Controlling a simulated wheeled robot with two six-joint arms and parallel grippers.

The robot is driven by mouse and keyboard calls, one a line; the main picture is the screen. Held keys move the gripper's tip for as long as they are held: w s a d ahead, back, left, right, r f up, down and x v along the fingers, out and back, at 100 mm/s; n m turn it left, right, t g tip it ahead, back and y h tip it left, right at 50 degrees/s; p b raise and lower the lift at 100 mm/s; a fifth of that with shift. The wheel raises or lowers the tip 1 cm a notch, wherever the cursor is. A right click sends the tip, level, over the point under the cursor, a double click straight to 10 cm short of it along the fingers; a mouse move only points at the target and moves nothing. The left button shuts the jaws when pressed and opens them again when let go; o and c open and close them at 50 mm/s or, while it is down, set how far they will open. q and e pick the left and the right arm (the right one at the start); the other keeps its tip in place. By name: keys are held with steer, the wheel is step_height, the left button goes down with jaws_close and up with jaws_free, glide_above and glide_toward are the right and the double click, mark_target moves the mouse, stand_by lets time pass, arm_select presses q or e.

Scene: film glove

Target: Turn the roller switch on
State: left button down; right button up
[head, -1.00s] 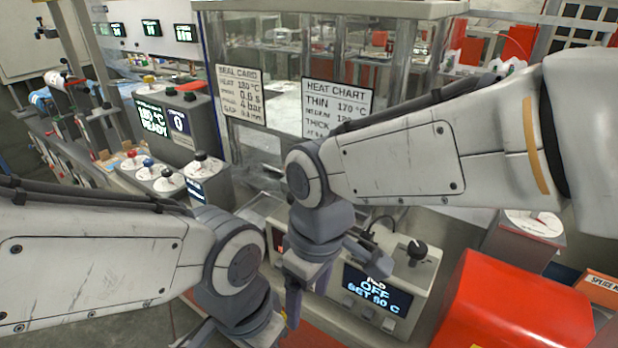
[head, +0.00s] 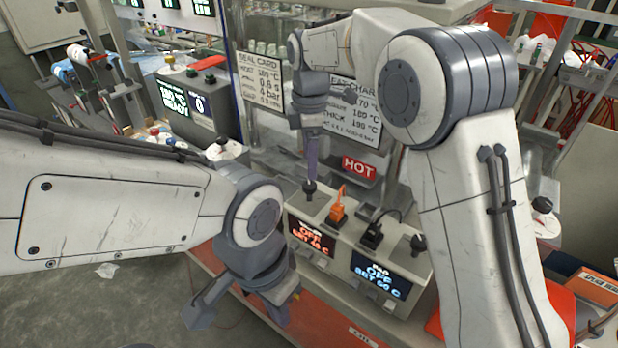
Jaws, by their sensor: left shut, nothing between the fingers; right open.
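A grey control box (head: 340,243) has two OFF displays: a red one (head: 311,240) at left and a blue one (head: 380,274) at right. The heading over the red one is too small to read surely. An orange toggle switch (head: 338,206) stands behind the red display, a black toggle (head: 372,235) behind the blue one. Black knobs stand at the box's left end (head: 309,189) and right end (head: 418,243). My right gripper (head: 310,176) points down just above the left knob; contact is unclear. My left gripper (head: 279,312) is shut and empty, low in front of the box.
A red HOT sign (head: 359,168) and a clear-walled enclosure (head: 262,130) stand behind the box. Another machine with green displays (head: 172,96) is at left. My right arm covers the area right of the box.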

mark_target(309, 184)
step_height(309, 184, down, 6)
steer(key=shift+f+p, duration=0.25)
steer(key=shift+p, duration=0.15)
steer(key=shift+c, duration=0.3)
jaws_close()
